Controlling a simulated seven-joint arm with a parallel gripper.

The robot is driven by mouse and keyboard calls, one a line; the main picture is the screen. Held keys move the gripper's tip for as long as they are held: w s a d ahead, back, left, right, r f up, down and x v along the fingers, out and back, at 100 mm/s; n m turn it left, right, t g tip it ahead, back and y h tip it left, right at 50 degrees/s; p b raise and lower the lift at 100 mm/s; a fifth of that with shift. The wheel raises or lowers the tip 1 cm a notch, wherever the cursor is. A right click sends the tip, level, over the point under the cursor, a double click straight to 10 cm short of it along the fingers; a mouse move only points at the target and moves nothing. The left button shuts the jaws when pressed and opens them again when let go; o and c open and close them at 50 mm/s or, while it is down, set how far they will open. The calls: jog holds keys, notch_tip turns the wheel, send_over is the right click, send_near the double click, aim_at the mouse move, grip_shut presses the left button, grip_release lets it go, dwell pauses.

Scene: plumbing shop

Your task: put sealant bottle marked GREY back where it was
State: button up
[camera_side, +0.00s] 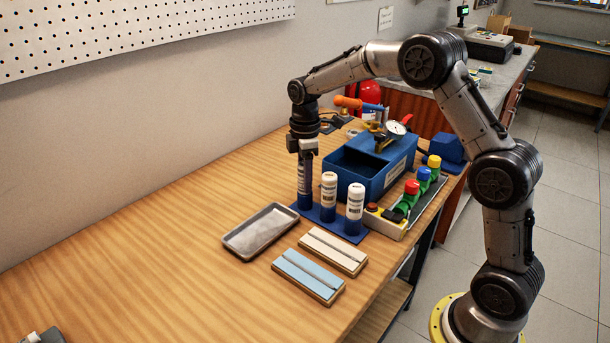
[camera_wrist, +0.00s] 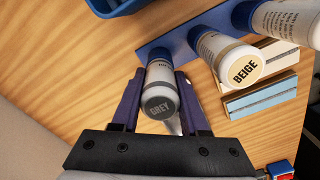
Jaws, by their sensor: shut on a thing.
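The sealant bottle marked GREY (camera_wrist: 161,98) is between the two fingers of my gripper (camera_wrist: 160,80), with its grey, labelled cap facing the wrist camera. In the side view my gripper (camera_side: 304,186) points down at the left end of the blue bottle rack (camera_side: 326,222) and its fingers mostly hide the bottle. The bottle's lower end meets a blue cup (camera_side: 304,201) there; how deep it sits I cannot tell. The bottle marked BEIGE (camera_wrist: 240,68) stands in the rack's middle cup. A third white bottle (camera_side: 355,203) stands in the right cup, its cap label unseen.
A blue toolbox (camera_side: 375,178) stands just behind the rack. A metal tray (camera_side: 260,231) lies to the left, with two block-like sharpening stones (camera_side: 333,251) in front. A row of coloured valves (camera_side: 411,187) is to the right.

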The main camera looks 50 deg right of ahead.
jog(key=o, duration=1)
jog(key=shift+f, duration=0.1)
notch_tip(320, 180, up, 12)
jog(key=shift+r, duration=0.25)
jog(key=shift+s+r, duration=0.1)
jog(key=shift+r, duration=0.35)
jog(key=s+a+r+m+t, duration=0.2)
jog(key=s+a+m, duration=0.1)
jog(key=s, duration=0.5)
jog(key=s+a+r+m+t, duration=0.1)
jog(key=s+a+r+m, duration=0.15)
jog(key=s, duration=0.55)
jog(key=s+f+m+t, duration=0.1)
jog(key=s+f+m, duration=0.1)
jog(key=s, duration=0.2)
jog(key=s+a+f+m, duration=0.1)
jog(key=s+f, duration=0.1)
jog(key=s, duration=0.3)
jog(key=s+f+m+t, duration=0.1)
jog(key=s+f+m, duration=0.1)
jog(key=s, duration=0.3)
jog(key=shift+s+a+f+m+t, duration=0.15)
jog(key=shift+s+a+m+t, duration=0.05)
jog(key=shift+a+m+t, duration=0.15)
